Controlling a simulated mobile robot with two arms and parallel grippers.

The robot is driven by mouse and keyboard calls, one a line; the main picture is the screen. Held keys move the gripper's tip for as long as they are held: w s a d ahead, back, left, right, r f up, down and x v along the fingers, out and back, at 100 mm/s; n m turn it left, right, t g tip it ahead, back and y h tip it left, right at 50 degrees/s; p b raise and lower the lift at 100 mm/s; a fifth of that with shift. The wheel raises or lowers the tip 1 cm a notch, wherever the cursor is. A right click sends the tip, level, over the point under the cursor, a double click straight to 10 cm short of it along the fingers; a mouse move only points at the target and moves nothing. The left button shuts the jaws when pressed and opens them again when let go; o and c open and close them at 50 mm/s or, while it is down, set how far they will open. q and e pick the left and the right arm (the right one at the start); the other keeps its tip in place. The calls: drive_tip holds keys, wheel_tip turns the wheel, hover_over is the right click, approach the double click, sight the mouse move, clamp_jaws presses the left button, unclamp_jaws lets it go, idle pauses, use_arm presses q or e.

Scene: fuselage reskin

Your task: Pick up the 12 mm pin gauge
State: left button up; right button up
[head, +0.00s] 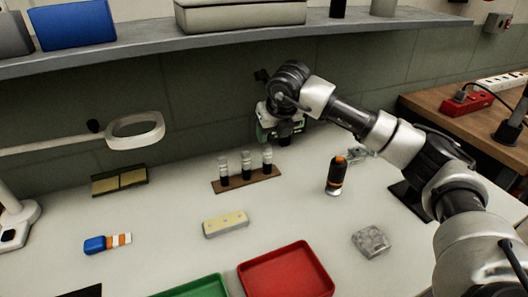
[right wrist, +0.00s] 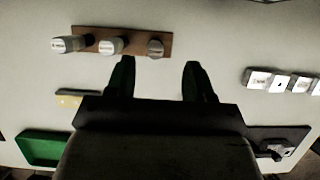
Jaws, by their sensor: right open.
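Three pin gauges with pale tops stand upright in a brown rack (head: 247,181) on the table: a left one (head: 223,170), a middle one (head: 246,165) and a right one (head: 267,159). Their size labels are too small to read, so I cannot tell which is 12 mm. My right gripper (head: 281,136) is above the table, close to the right end of the rack. In the right wrist view its fingers (right wrist: 160,78) are apart with nothing between them. The rack (right wrist: 132,33) lies beyond the fingertips there, its right pin (right wrist: 155,48) nearest them. My left gripper is out of view.
An orange-black tool (head: 336,176) stands right of the rack. A yellowish block (head: 225,223), a red tray (head: 287,272) and a green tray (head: 193,288) lie in front. A magnifier lamp (head: 135,130) reaches in from the left. A shelf (head: 230,36) runs overhead.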

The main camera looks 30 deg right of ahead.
sight(268, 146)
drive_tip(key=x, duration=0.8)
drive_tip(key=shift+s+a+f, duration=0.15)
drive_tip(key=shift+s+a, duration=0.1)
drive_tip(key=shift+s, duration=0.05)
drive_tip(key=c, duration=0.9)
clamp_jaws()
drive_tip(key=shift+r, duration=0.2)
